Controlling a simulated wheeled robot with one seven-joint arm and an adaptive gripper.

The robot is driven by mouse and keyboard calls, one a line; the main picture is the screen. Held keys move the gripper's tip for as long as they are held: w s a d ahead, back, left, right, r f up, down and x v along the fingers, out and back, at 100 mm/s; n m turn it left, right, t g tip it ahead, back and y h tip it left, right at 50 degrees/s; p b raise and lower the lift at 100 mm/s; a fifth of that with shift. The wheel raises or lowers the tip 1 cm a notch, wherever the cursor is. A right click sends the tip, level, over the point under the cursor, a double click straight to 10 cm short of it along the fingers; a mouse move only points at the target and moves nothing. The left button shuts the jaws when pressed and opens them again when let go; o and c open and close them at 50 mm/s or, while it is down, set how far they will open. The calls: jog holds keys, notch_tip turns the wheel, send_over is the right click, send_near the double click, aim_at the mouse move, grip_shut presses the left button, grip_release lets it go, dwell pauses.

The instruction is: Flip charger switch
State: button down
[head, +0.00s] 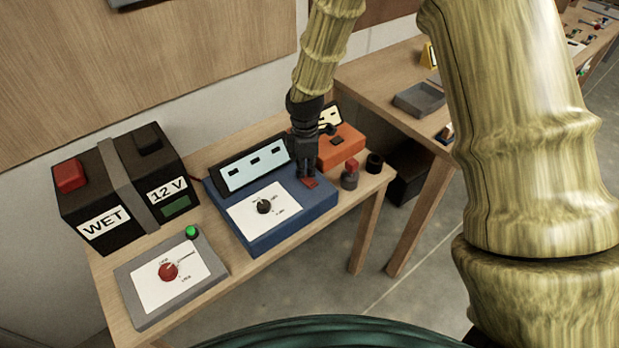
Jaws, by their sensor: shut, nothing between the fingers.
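A blue box (262,243) with a tilted light display (255,167) stands on the wooden table; it looks like the charger. A white panel on its top bears a black knob (264,206). A small red switch (310,183) sits on its top at the right. My gripper (307,176) points down right at the red switch, fingers shut with nothing between them. The fingertips look close to or touching the switch; I cannot tell which. They partly hide the area behind it.
A black battery (120,190) marked WET and 12 V stands at the left. A grey box (140,312) with a red knob lies in front of it. An orange box (345,148) stands close behind my gripper. A red-topped part (350,175) and a black cylinder (374,162) stand right.

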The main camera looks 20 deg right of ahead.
aim_at(306, 178)
jog(key=shift+r+p, duration=2.2)
jog(key=shift+r, duration=0.8)
